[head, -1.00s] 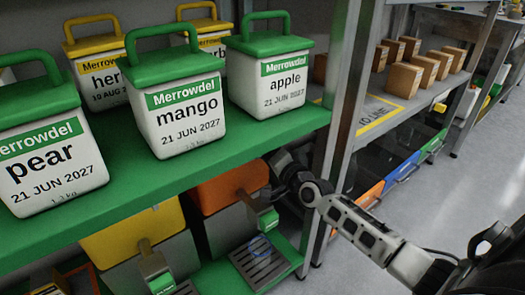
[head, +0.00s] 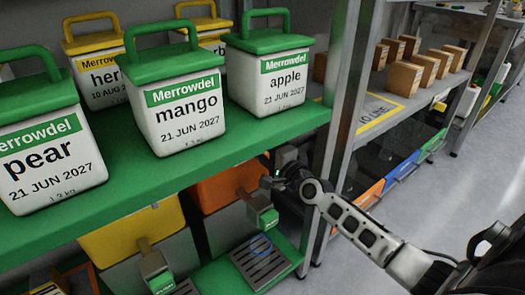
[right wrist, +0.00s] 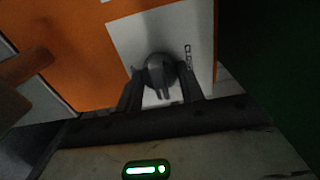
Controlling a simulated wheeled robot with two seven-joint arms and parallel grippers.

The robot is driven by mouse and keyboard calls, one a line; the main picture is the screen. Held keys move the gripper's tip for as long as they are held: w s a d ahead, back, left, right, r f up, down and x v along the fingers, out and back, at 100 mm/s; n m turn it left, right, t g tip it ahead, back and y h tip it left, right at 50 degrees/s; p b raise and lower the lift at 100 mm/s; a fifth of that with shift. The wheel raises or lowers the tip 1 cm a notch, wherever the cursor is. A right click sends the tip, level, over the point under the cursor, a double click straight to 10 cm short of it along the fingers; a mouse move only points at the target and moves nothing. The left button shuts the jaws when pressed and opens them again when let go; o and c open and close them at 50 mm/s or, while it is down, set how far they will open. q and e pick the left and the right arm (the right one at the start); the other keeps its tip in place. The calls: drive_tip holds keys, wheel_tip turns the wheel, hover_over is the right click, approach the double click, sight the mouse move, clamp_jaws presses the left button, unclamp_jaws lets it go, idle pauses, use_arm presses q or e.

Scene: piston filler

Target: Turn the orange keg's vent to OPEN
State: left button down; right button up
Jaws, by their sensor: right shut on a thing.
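The orange keg (head: 222,190) stands on the lower shelf, partly hidden under the green upper shelf. It fills the top of the right wrist view (right wrist: 60,55). A white plate (right wrist: 130,35) on it carries a grey round vent knob (right wrist: 161,72) with a handle pointing toward the bottom of the picture. Small dark lettering beside the knob is too small to read. My right gripper (right wrist: 160,90) has its two dark fingers on either side of the knob and is shut on it. In the head view the gripper (head: 274,178) is at the keg's right side. My left gripper is not in view.
A green-labelled tap (head: 262,212) juts from the keg's front above a grated drip tray (head: 258,262). A yellow keg (head: 135,235) is to the left. White tubs such as mango (head: 180,115) stand on the green shelf (head: 235,145). A metal post (head: 345,100) rises beside my right arm.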

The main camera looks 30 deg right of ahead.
drive_tip(key=o, duration=1)
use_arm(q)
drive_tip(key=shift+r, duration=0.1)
use_arm(e)
drive_tip(key=shift+s, duration=0.1)
use_arm(q)
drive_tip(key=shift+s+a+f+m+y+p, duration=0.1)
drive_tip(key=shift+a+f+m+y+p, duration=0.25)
drive_tip(key=shift+p, duration=0.7)
use_arm(e)
drive_tip(key=s, duration=0.5)
drive_tip(key=s+d, duration=0.1)
drive_tip(key=s, duration=0.9)
drive_tip(key=shift+s+d, duration=0.15)
drive_tip(key=shift+s, duration=0.2)
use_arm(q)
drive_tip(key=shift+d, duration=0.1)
